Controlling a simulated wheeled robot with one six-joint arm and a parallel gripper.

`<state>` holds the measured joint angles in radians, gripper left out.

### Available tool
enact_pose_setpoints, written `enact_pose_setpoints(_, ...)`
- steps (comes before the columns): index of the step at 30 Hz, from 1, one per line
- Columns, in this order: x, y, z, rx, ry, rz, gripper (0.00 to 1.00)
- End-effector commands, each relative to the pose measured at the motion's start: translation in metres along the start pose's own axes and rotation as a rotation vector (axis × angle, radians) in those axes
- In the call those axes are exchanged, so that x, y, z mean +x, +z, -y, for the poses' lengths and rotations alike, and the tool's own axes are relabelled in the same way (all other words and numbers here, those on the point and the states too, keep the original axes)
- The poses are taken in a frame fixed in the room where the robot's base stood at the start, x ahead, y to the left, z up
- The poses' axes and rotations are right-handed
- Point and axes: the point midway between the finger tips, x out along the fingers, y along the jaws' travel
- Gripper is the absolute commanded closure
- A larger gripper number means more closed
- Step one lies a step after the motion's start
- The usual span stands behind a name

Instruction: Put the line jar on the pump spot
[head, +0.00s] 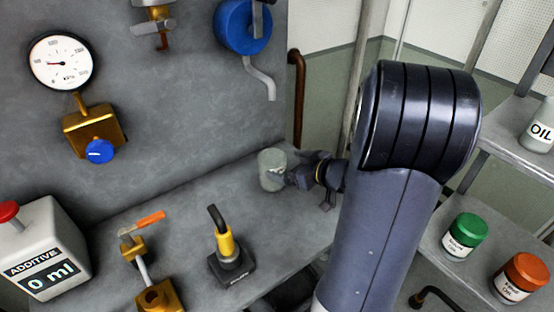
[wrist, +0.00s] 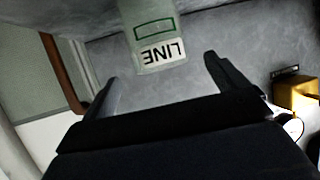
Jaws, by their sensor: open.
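The line jar (head: 271,169) is a pale, translucent jar standing on the grey bench near the back wall. In the wrist view the jar (wrist: 155,38) appears upside down, with a white LINE label and a green outlined box. My gripper (head: 291,174) is open and just to the right of the jar in the head view. In the wrist view my gripper (wrist: 161,73) has its fingers apart, with the jar ahead of the gap; I cannot tell whether they touch it. I cannot make out a marked pump spot.
A blue wheel (head: 240,27) with a bent spout (head: 261,80) is on the wall above the jar. Shelves right hold a green-lidded jar (head: 465,237) and orange-lidded jar (head: 522,279).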

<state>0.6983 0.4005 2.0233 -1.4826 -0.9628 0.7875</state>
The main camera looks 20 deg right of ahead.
Motion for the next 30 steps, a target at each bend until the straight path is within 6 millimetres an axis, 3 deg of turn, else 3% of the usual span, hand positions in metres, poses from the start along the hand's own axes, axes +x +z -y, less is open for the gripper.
enact_pose_setpoints(3,-0.024,-0.002,-0.002,0.001,0.006,-0.001,0.07)
enact_pose_setpoints(10,-0.05,-0.001,-0.001,0.0,0.002,-0.001,0.07)
enact_pose_setpoints(30,-0.056,0.0,0.0,0.0,0.0,0.0,0.07)
